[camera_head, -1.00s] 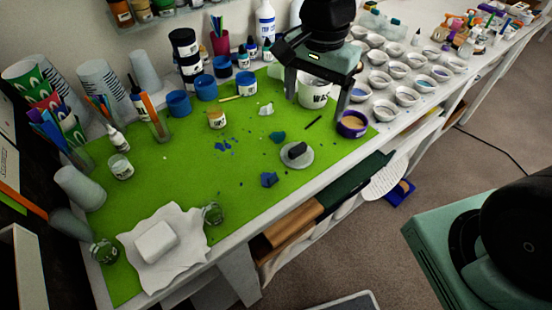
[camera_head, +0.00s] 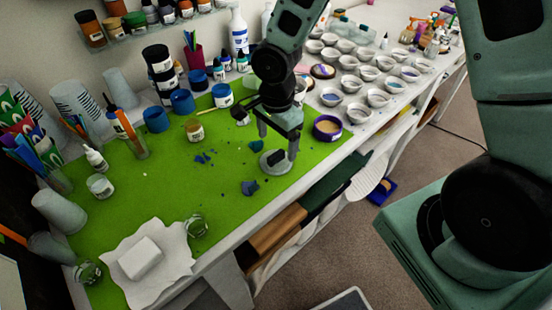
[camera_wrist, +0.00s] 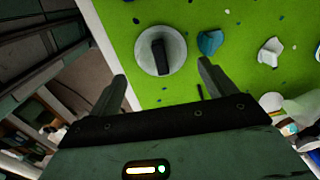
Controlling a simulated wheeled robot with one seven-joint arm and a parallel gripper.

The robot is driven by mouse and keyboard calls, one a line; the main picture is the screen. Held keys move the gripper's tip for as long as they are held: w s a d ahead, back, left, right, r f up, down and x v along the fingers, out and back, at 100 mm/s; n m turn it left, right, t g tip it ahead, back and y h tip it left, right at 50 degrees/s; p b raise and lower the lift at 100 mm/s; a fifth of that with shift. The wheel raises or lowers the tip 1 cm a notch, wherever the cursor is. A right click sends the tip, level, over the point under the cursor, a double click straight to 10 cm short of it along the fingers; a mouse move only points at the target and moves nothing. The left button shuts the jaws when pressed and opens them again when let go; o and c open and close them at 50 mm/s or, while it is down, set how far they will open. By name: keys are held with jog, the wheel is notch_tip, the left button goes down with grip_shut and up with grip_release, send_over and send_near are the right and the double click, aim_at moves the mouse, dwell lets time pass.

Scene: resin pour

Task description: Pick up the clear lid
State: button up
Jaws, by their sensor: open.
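The clear lid (camera_head: 267,169) is a round, greyish see-through disc with a dark bar across its top. It lies flat on the green mat (camera_head: 215,183) near the mat's front edge. It also shows at the top of the wrist view (camera_wrist: 144,46), with its dark bar (camera_wrist: 158,56) lengthwise between the finger directions. My gripper (camera_head: 277,150) is open and empty, with its fingers pointing down over the lid. In the wrist view my gripper's fingertips (camera_wrist: 162,70) show just below the lid, one toward each side. The exact height gap is hard to tell.
Teal chips (camera_head: 249,188) lie beside the lid, and a purple-rimmed jar (camera_head: 327,128) stands to its right. Several small white cups (camera_head: 355,113) fill the area beyond. A white block (camera_head: 140,258) on a cloth lies front left.

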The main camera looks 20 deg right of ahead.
aim_at(276, 154)
jog(key=shift+f+p, duration=0.55)
jog(key=shift+f, duration=2.3)
jog(key=c, duration=0.6)
